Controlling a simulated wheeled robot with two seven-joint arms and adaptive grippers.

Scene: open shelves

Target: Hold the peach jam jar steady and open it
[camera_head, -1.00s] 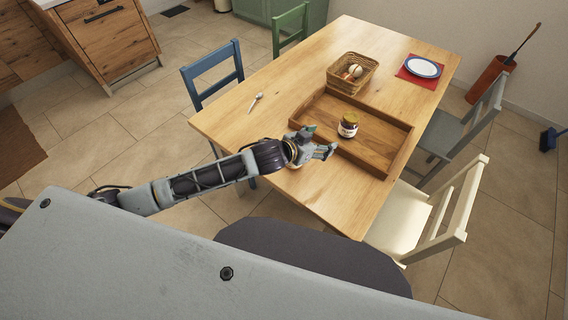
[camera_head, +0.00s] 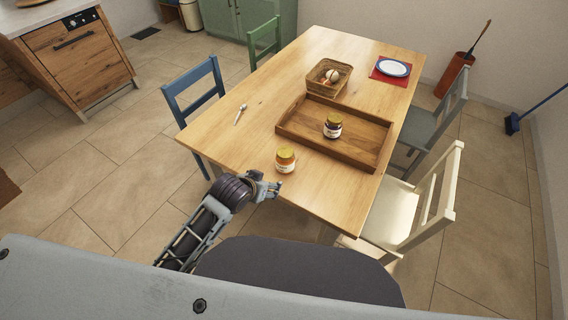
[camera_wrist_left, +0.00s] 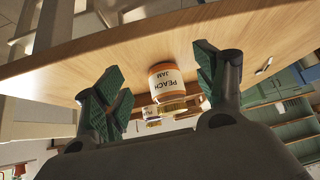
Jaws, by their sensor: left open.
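The peach jam jar (camera_head: 285,162) stands upright on the table near its front left edge, with a gold lid on. In the left wrist view the picture is upside down, and the jar (camera_wrist_left: 165,80) shows its "PEACH JAM" label beyond the fingers. My left gripper (camera_head: 273,188) is open and empty at the table's near edge, just in front of the jar and apart from it. Its spread green-padded fingers (camera_wrist_left: 158,82) frame the jar in the wrist view. My right gripper is not in view.
A wooden tray (camera_head: 355,150) right of the jar holds a dark jar (camera_head: 333,126). A basket (camera_head: 329,76), a plate (camera_head: 393,68) on a red mat and a spoon (camera_head: 240,115) lie farther back. Chairs stand around the table.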

